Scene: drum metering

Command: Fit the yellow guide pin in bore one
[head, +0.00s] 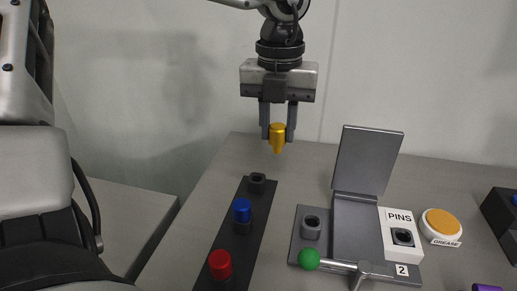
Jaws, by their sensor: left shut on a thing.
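My left gripper (278,137) hangs over the back of the table, fingers down, shut on the yellow guide pin (278,133). The pin is upright, its narrower end pointing down and clear of any surface. A grey block with a dark round opening (311,226) sits at the left of the grey fixture plate (299,250). A white block marked "PINS" and "2" (397,222) stands at its right, with a dark square socket (403,237). No "1" mark is readable. My right gripper is out of view.
A black strip (231,232) holds a red pin (220,264), a blue pin (242,209) and an empty holder (257,182). A grey flap (367,160) stands raised.

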